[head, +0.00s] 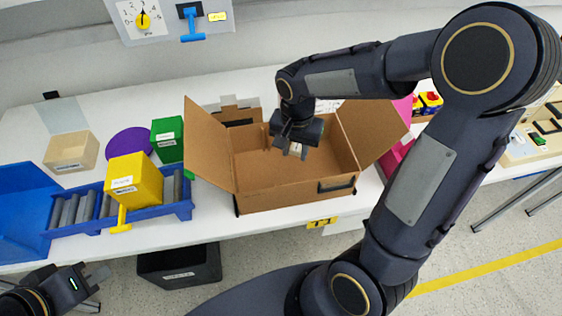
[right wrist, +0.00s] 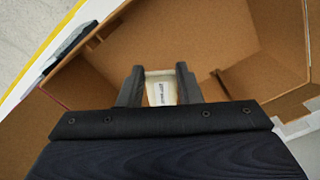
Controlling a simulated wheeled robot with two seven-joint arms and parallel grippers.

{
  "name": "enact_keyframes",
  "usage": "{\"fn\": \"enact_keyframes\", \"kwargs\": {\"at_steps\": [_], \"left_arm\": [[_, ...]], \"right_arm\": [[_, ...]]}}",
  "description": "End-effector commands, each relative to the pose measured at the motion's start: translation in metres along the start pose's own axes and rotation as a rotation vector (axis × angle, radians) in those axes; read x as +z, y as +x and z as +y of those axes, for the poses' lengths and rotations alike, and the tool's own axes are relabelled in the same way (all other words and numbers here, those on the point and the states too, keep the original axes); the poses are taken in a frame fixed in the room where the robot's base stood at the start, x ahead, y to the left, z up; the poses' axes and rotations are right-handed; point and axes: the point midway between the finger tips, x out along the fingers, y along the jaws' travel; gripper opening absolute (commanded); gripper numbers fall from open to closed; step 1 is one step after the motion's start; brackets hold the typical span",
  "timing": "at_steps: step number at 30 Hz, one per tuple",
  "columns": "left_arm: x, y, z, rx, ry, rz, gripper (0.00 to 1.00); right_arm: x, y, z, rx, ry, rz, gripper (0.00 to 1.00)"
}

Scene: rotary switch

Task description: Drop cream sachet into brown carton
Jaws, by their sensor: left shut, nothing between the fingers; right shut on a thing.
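The brown carton (head: 268,198) stands on the white table with its flaps spread open. My right gripper (head: 294,150) reaches down over the carton's opening. It is shut on the cream sachet (right wrist: 161,90), which shows between the two fingers in the right wrist view, with a printed label on it. In that view the carton's inner walls (right wrist: 200,45) lie around and behind the sachet. How far the sachet is above the carton floor is hard to tell. My left gripper (head: 98,275) is shut and empty at the lower left, in front of the table.
A yellow box (head: 135,180) sits on a blue roller tray (head: 75,226) left of the carton. A black bin (head: 180,266) stands on the floor. Pink material (head: 401,150) is right of the carton.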

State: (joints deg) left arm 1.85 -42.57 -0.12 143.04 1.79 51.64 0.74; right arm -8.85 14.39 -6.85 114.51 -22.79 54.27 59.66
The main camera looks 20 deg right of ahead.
Motion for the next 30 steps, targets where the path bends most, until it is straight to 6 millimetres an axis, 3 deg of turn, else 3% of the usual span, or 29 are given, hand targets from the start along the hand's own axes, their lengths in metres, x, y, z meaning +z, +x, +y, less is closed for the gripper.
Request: {"fn": "enact_keyframes", "kwargs": {"at_steps": [6, 7, 12, 22, 30], "left_arm": [[0.000, 0.000, 0.000, 0.000, 0.000, 0.000, 0.00], [0.000, 0.000, 0.000, 0.000, 0.000, 0.000, 0.00], [0.000, 0.000, 0.000, 0.000, 0.000, 0.000, 0.00], [0.000, -0.001, 0.000, 0.000, 0.000, 0.000, 0.00], [-0.001, -0.001, 0.000, 0.000, 0.000, 0.000, 0.00]], "right_arm": [[0.000, 0.000, 0.000, 0.000, 0.000, 0.000, 0.10], [0.000, 0.000, 0.000, 0.000, 0.000, 0.000, 0.35], [0.000, -0.001, 0.000, 0.000, 0.000, 0.000, 0.57], [0.000, -0.005, -0.001, -0.002, 0.000, 0.002, 0.57], [-0.001, -0.048, -0.001, -0.005, -0.001, 0.005, 0.57]]}}
